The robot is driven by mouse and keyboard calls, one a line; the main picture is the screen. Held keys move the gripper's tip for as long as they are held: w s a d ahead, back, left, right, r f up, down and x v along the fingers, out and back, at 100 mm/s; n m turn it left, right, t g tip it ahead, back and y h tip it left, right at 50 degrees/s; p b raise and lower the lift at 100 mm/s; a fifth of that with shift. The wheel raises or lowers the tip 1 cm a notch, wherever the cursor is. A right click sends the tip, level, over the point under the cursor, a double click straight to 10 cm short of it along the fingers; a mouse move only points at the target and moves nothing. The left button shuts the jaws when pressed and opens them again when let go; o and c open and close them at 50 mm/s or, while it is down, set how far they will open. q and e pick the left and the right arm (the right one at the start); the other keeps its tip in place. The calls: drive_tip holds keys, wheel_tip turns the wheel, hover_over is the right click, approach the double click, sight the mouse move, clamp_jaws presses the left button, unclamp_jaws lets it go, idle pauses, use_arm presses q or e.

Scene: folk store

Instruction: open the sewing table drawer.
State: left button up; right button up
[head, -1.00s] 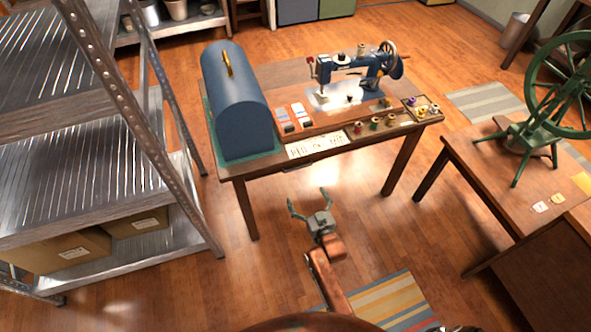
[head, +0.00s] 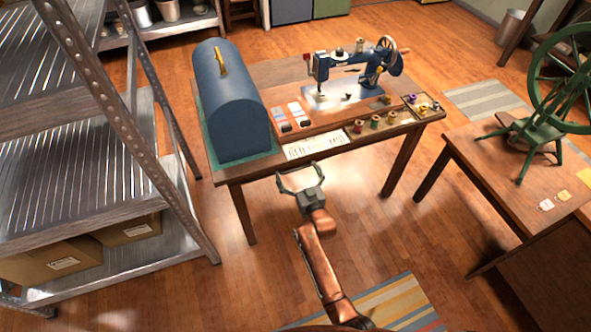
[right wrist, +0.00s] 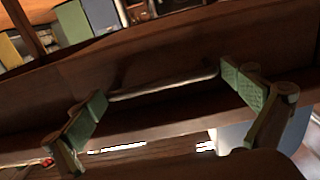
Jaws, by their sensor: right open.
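The wooden sewing table (head: 290,72) stands in the middle of the head view, with a blue sewing machine (head: 350,72) on top. In the right wrist view the drawer front (right wrist: 140,65) crosses the picture, with a thin bar handle (right wrist: 165,84) on it. The drawer looks closed. My right gripper (head: 298,178) is open at the table's front edge. In the right wrist view its green-padded fingers (right wrist: 162,97) stand at the two ends of the handle, which lies between them. I cannot tell whether they touch it. My left gripper is not in view.
A blue domed case (head: 232,105) stands on the table's left end; a tray of thread spools (head: 392,122) lies on its right front. A metal shelf (head: 90,190) is close on the left. A spinning wheel table (head: 520,200) stands on the right.

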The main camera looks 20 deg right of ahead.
drive_tip(key=shift+c, duration=0.7)
drive_tip(key=shift+s, duration=0.1)
drive_tip(key=c, duration=1.2)
